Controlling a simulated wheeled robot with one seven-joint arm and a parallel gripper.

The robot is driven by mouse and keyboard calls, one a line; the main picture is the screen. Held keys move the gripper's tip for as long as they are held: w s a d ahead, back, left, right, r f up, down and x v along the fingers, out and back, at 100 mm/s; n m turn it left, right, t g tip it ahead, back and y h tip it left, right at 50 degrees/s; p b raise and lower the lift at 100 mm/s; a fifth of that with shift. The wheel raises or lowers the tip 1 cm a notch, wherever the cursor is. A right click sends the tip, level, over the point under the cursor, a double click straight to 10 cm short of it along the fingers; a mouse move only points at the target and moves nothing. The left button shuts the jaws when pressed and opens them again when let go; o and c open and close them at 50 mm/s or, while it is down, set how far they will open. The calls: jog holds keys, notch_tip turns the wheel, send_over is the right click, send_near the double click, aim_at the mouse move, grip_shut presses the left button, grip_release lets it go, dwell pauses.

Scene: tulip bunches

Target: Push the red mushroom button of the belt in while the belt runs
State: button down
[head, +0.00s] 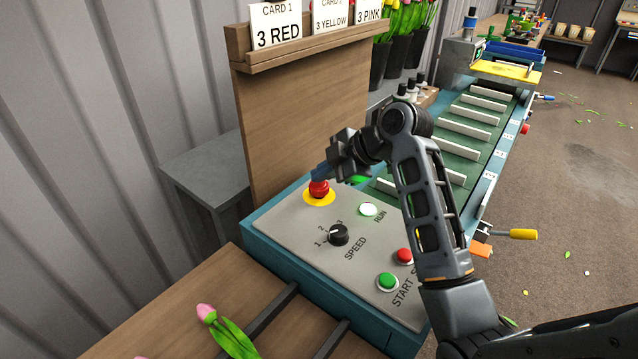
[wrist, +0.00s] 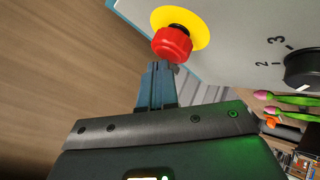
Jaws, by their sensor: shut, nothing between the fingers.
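The red mushroom button (head: 319,188) sits on a yellow disc near the back left of the grey control panel (head: 290,222). In the wrist view the red button (wrist: 172,43) stands out from its yellow disc (wrist: 195,22), with a dark stem showing between them. My gripper (head: 320,172) is shut and empty, its blue fingertips right at the button. In the wrist view the fingertips (wrist: 160,68) are just beside the button's head; I cannot tell whether they touch it. The RUN lamp (head: 369,210) looks pale white-green.
The panel also holds a black speed knob (head: 338,235), a green start button (head: 387,281) and a red stop button (head: 404,256). A wooden card board (head: 290,110) rises behind the panel. The green slatted belt (head: 462,135) runs to the back right. A pink tulip (head: 226,335) lies at the front.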

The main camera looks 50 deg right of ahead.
aim_at(323, 185)
jog(key=shift+f, duration=0.25)
jog(key=shift+r, duration=0.1)
jog(key=shift+r+p, duration=0.6)
jog(key=shift+r, duration=0.15)
jog(key=shift+r, duration=0.15)
notch_tip(323, 185, up, 5)
jog(key=p, duration=0.4)
dwell(0.7)
